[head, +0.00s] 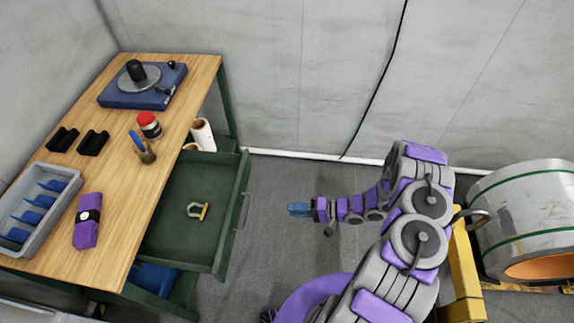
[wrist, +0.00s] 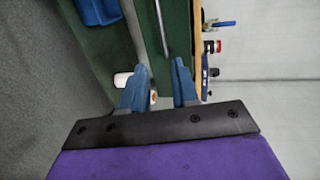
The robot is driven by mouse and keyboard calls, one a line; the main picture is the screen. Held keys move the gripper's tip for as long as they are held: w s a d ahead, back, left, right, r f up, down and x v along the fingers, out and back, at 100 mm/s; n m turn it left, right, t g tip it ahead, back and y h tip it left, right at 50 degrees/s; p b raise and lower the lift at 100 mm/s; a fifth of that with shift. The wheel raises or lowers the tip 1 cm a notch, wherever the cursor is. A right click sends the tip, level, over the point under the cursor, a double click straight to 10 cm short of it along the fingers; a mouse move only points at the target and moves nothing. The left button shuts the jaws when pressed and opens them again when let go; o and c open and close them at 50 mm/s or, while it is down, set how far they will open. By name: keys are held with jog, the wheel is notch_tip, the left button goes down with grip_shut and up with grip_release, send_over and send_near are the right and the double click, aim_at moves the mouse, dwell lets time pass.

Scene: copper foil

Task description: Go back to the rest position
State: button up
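My gripper (head: 298,209) is in the middle of the head view, over the floor to the right of the open drawer, clear of the drawer handle (head: 243,211). In the wrist view its two blue fingers (wrist: 163,78) stand apart with nothing held between them. My purple and grey arm reaches leftward from the right side of the head view. The green drawer (head: 190,246) is pulled out under the workbench. A grey shackle with a yellow pin (head: 199,210) lies in it.
The wooden workbench (head: 120,190) carries a blue turntable-like device (head: 140,90), a red-lidded jar (head: 149,125), a purple case (head: 88,222) and a grey bin (head: 66,183). White rolls (head: 203,134) stand below. A large metal coil (head: 525,205) is at right. Grey floor is clear beyond my gripper.

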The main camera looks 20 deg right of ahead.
jog(key=w+d+r+n+t+h, duration=0.15)
jog(key=w+d+r+h, duration=0.35)
jog(key=w+d+h, duration=0.65)
jog(key=s+d+r+g+h, duration=0.1)
jog(key=d+r+h, duration=0.3)
jog(key=r, duration=0.5)
jog(key=s+d+r+g+h, duration=0.1)
jog(key=d+r+h, duration=0.1)
jog(key=d+r, duration=0.5)
jog(key=s+a+r+g+h, duration=0.1)
jog(key=s+a+r, duration=0.3)
jog(key=s+r, duration=0.25)
jog(key=s+a+r+g, duration=0.2)
jog(key=s+a+r, duration=0.35)
jog(key=s, duration=0.25)
jog(key=s+a+r+n+g+y, duration=0.1)
jog(key=s+a+r+g+y, duration=0.1)
jog(key=s+a, duration=0.6)
jog(key=s+a+r+n+g+y, duration=0.2)
jog(key=s+a, duration=0.6)
jog(key=s, duration=0.6)
jog(key=shift+s+r, duration=0.2)
jog(key=shift+s, duration=0.1)
